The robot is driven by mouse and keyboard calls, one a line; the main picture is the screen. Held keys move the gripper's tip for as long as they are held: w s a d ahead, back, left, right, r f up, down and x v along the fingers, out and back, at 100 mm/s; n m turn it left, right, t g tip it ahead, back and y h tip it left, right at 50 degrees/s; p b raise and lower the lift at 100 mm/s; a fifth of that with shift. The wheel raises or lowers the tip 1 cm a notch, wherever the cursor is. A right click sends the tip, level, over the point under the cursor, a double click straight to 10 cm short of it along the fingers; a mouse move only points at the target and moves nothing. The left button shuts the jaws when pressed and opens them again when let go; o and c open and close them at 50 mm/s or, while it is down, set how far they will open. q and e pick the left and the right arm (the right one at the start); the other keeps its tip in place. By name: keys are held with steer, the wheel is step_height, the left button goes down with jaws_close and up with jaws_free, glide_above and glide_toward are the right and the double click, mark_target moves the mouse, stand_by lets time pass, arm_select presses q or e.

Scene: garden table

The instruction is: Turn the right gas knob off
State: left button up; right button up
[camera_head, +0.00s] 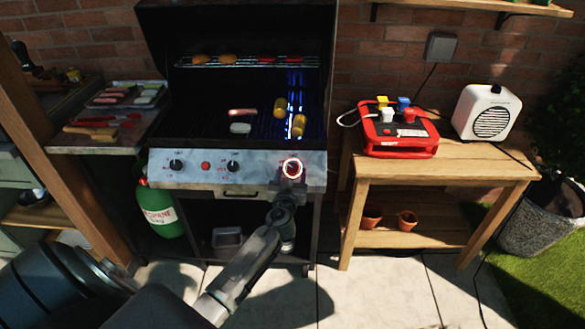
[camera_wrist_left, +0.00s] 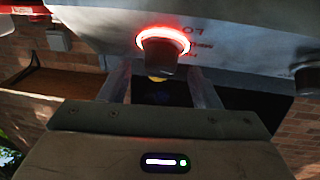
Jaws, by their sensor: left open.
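The right gas knob (camera_head: 292,168) is on the grill's front panel (camera_head: 260,168), ringed by a glowing red light. It also shows in the left wrist view (camera_wrist_left: 158,56) as a dark knob inside the lit ring. My left gripper (camera_head: 289,182) is open just in front of the right knob and partly covers its lower side. In the left wrist view its fingers (camera_wrist_left: 160,82) stand apart on either side below the knob; I cannot tell whether they touch it. Blue flames (camera_head: 292,105) burn on the grill's right side. My right gripper is not in view.
The left knob (camera_head: 176,165), a red button (camera_head: 206,165) and the middle knob (camera_head: 232,167) share the panel. Corn, a sausage and other food lie on the grates. A wooden table (camera_head: 455,166) stands right; a green propane tank (camera_head: 157,208) stands below left.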

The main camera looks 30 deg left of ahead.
mark_target(293, 168)
arm_select(q)
steer(key=shift+x, duration=1.05)
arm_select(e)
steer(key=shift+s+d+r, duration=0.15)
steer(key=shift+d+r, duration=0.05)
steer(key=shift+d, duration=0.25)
arm_select(q)
steer(key=c, duration=1)
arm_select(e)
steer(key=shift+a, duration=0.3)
